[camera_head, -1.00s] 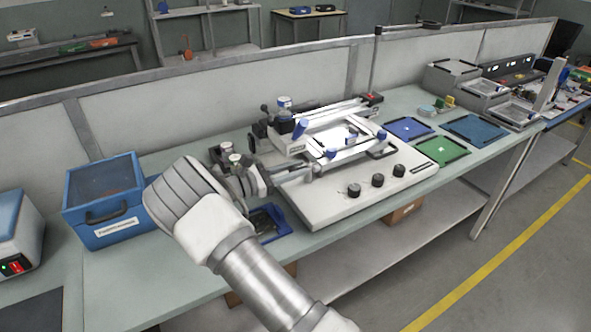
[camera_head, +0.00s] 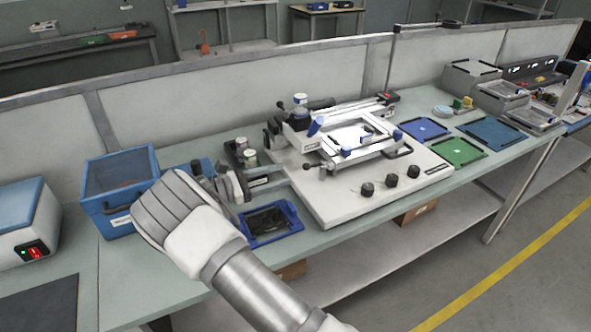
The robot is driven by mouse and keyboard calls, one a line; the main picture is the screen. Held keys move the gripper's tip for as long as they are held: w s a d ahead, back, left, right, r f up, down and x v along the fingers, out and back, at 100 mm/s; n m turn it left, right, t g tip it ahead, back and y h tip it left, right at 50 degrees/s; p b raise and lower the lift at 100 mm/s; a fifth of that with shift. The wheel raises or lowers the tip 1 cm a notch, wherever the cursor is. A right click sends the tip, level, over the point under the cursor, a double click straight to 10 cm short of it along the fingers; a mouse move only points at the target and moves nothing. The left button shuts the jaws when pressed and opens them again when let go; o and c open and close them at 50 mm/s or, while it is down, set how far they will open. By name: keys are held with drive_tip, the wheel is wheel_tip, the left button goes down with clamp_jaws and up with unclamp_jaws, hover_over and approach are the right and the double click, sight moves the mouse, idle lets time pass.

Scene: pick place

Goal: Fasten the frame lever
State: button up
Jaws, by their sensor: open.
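A white screen-printer-like machine (camera_head: 330,205) stands on the bench. Its light rectangular frame (camera_head: 400,150) lies over the bed, with blue lever-like parts on it. One blue lever (camera_head: 316,126) stands tilted up at the frame's left end; other blue parts (camera_head: 346,153) sit along its near side. I cannot tell which is the frame lever. My gripper (camera_head: 232,187) is left of the machine, above the bench and beside a blue tray, apart from the frame. It is open and looks empty; my wrist partly hides it.
The blue tray (camera_head: 292,219) with dark contents lies below right of my gripper. A blue box (camera_head: 108,205) is at left. Small jars (camera_head: 250,157) stand behind. Blue and green mats (camera_head: 461,152) lie right of the machine. A low partition (camera_head: 180,115) runs behind the bench.

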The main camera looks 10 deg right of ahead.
drive_tip(key=shift+v, duration=1.3)
drive_tip(key=s+d+r+m+g+y+p, duration=0.3)
drive_tip(key=s+d+r+m+g+y, duration=0.2)
drive_tip(key=s+d+r+m+y, duration=0.6)
drive_tip(key=s+d+r+m+t+y+p, duration=0.1)
drive_tip(key=s+r+m+t+y+p, duration=0.1)
drive_tip(key=s+r, duration=0.4)
drive_tip(key=s+d+r+m+t+y+p, duration=0.1)
drive_tip(key=s+r+m, duration=0.5)
drive_tip(key=s, duration=0.9)
drive_tip(key=shift+s+r+t+y+p, duration=0.35)
drive_tip(key=shift+r+t+y+p, duration=0.4)
drive_tip(key=shift+t+y, duration=0.65)
